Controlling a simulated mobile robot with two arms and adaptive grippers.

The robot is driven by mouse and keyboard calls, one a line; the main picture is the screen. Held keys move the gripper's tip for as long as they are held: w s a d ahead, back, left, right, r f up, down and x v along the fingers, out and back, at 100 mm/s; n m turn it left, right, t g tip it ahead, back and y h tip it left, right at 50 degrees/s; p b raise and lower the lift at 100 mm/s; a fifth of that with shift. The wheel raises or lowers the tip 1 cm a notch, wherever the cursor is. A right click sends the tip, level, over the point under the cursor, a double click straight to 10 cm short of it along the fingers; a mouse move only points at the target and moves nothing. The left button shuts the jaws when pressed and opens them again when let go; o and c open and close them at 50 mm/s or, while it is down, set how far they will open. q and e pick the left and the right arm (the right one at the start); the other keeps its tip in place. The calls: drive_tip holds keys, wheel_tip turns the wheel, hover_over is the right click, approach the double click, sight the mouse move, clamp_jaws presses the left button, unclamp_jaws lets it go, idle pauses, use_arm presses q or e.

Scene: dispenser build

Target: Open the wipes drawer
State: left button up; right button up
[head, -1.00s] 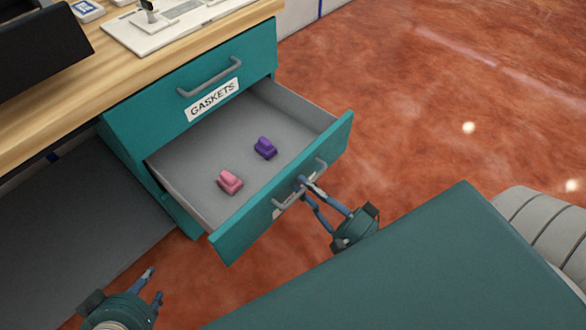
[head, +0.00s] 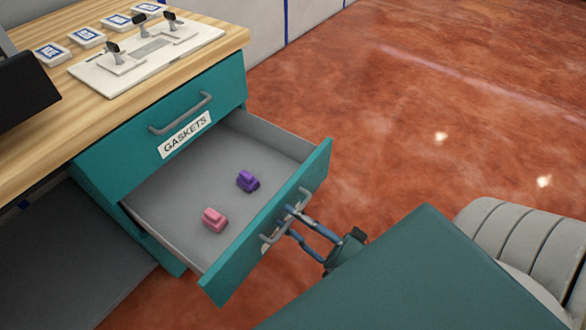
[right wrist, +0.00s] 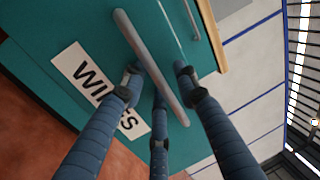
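The wipes drawer (head: 190,278) is the lower teal drawer, pulled out with its grey inside showing. A pink piece (head: 215,220) and a purple piece (head: 248,181) lie in it. Its front carries a grey bar handle (head: 302,198) and a label, partly hidden in the head view; the right wrist view shows the WIPES label (right wrist: 88,82) and the handle (right wrist: 150,65). My right gripper (head: 289,221) is at this handle, its fingers apart on either side of the bar, with a gap on one side (right wrist: 160,82). My left gripper is out of view.
The gaskets drawer (head: 215,98) above is shut. The wooden worktop (head: 110,110) holds a white board (head: 150,58) with upright parts and several small white-and-blue boxes. Open red floor (head: 430,110) lies to the right of the drawer.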

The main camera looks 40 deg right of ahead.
drive_tip(key=v, duration=1.2)
idle(0.4)
